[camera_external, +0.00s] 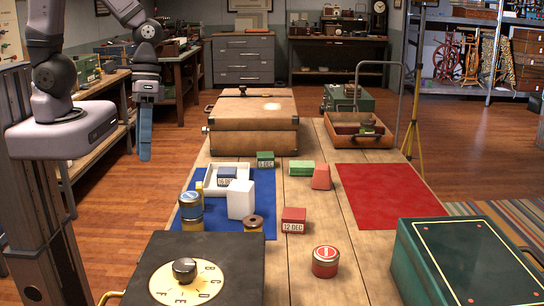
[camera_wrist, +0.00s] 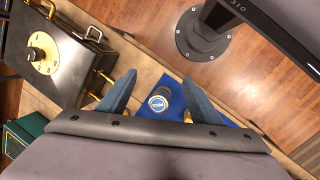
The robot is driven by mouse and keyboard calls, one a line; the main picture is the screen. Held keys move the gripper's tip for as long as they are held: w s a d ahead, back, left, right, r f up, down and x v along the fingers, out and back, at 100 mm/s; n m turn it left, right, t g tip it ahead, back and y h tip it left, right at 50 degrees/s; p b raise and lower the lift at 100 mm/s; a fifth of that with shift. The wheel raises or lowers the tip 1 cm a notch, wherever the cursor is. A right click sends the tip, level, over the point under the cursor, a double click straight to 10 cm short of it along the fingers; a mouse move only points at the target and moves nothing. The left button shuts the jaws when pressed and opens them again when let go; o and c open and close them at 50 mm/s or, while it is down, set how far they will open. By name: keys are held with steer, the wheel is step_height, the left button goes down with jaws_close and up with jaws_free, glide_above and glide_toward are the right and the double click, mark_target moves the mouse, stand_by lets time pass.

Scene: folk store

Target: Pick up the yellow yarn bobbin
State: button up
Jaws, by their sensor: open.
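A small yellow object (camera_external: 199,187), probably the yellow yarn bobbin, stands on the blue mat (camera_external: 264,190) behind a blue-and-gold tin (camera_external: 190,214), which hides its lower part. In the wrist view a bit of yellow (camera_wrist: 187,116) shows beside my right-hand finger, mostly hidden by it. The tin's round blue lid (camera_wrist: 158,103) shows between the two fingers. My gripper (camera_external: 145,155) hangs in the air left of the table, pointing down, above and apart from these things. In the wrist view my gripper (camera_wrist: 157,78) is open and empty.
On the mat are a white tray (camera_external: 210,190), a white block (camera_external: 241,199) and a brown spool (camera_external: 253,223). A black dial box (camera_external: 235,250) stands at the near end. A large suitcase (camera_external: 252,120) stands behind. A red mat (camera_external: 385,195) is clear.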

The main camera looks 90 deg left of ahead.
steer(key=w+d+f+n+t+h+b, duration=0.1)
steer(key=w+d+f+n+h+b, duration=0.35)
steer(key=f+n+b, duration=0.3)
steer(key=n+t+h+b, duration=0.3)
steer(key=n+t+b, duration=0.6)
steer(key=n+b, duration=0.45)
glide_toward(255, 222)
steer(key=shift+y, duration=0.25)
steer(key=x, duration=0.6)
steer(key=shift+s, duration=0.1)
steer(key=shift+w+d+f+n, duration=0.1)
steer(key=shift+w+d+n, duration=0.2)
steer(key=shift+w, duration=0.1)
steer(key=shift+p+x, duration=0.75)
steer(key=shift+x, duration=2.85)
